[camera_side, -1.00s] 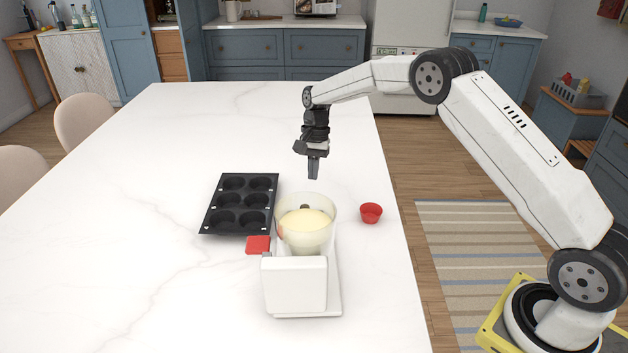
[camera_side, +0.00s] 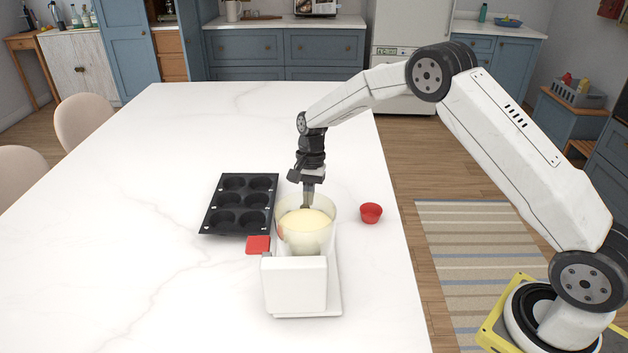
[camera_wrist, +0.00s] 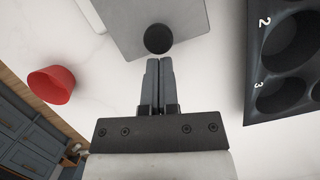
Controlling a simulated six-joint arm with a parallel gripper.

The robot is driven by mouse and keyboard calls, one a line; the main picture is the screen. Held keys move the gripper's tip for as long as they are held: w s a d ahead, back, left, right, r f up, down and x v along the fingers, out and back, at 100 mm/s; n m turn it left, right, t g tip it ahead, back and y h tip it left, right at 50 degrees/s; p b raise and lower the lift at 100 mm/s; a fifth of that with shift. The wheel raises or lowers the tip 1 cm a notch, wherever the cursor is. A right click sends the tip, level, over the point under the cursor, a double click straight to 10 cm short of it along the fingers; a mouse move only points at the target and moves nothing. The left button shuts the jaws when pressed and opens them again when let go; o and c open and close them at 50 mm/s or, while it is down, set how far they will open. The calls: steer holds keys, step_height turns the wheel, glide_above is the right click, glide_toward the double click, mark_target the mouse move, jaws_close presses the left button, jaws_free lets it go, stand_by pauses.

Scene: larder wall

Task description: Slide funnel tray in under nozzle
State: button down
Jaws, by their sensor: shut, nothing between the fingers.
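The dispenser (camera_side: 295,285) stands upright on the counter, with a clear bowl of pale yellow batter (camera_side: 305,222) on top. In the wrist view, a flat grey tray (camera_wrist: 195,28), apparently the funnel tray, carries a dark round knob (camera_wrist: 158,39). In the side view the bowl hides most of that tray, and I cannot see the nozzle. My gripper (camera_side: 307,206) points down just behind the bowl, shut and empty. In the wrist view its fingertips (camera_wrist: 159,60) are right beside the knob; I cannot tell whether they touch it.
A black muffin pan (camera_side: 240,204) with numbered cups lies left of my gripper. A red cup (camera_side: 371,213) stands on the right, near the counter edge. A small red square (camera_side: 258,245) lies left of the dispenser. The counter's left side is clear.

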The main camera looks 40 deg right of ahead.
steer(key=shift+s, duration=0.1)
steer(key=shift+s+a, duration=2.25)
steer(key=shift+s, duration=0.2)
steer(key=shift+d, duration=0.1)
steer(key=shift+w+d+f, duration=0.25)
steer(key=shift+w+d, duration=0.45)
steer(key=shift+d, duration=0.25)
steer(key=shift+w+d, duration=0.5)
steer(key=shift+d, duration=0.2)
steer(key=v, duration=0.9)
steer(key=shift+r, duration=0.4)
